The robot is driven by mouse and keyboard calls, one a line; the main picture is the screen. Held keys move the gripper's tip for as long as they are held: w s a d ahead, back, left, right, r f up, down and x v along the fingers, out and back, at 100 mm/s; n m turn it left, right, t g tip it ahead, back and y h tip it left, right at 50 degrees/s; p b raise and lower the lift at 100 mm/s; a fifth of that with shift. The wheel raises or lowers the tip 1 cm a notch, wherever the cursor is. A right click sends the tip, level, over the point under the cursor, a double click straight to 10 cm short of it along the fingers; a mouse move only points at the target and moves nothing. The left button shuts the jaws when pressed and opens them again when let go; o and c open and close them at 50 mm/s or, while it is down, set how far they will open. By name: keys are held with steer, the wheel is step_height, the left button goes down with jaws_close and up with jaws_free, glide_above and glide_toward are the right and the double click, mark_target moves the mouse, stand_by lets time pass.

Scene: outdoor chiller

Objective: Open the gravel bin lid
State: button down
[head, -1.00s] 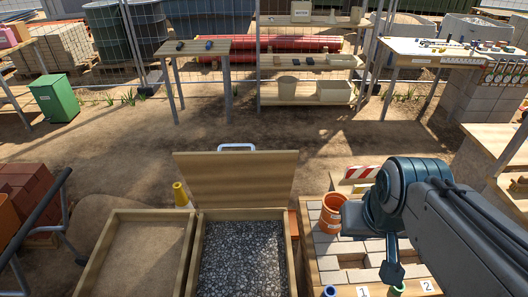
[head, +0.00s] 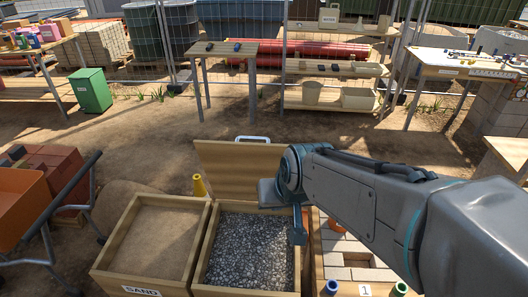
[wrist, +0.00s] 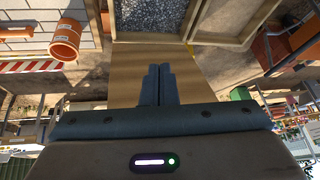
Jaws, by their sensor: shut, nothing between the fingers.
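The gravel bin (head: 200,275) is a wooden box of grey gravel (head: 247,250), in the lower middle of the head view. Its wooden lid (head: 228,168) stands raised at the far side, with a pale handle (head: 252,138) on its upper edge. The gravel is exposed. My gripper (head: 298,238) is at the bin's right side in the head view, and my arm covers the lid's right part. In the wrist view, my gripper (wrist: 157,68) has its fingers together and empty, in front of the lid's brown panel (wrist: 128,75). Any contact with the lid is unclear.
An open sand bin (head: 155,240) adjoins on the left, with a yellow cone (head: 199,185) behind it. A wheelbarrow (head: 60,215) stands at far left. Bare ground lies behind the bins.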

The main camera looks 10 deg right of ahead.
steer(key=w+d+f+m+t+h+b, duration=0.2)
steer(key=w+d+f+t+h+b, duration=0.2)
steer(key=w+f+t, duration=0.9)
steer(key=w+t+h+b, duration=0.1)
steer(key=w+h+b, duration=0.2)
steer(key=shift+w+f+m+t, duration=0.25)
steer(key=shift+w+m+t, duration=0.15)
steer(key=b, duration=0.3)
steer(key=shift+w+d+b, duration=0.2)
steer(key=shift+b, duration=0.2)
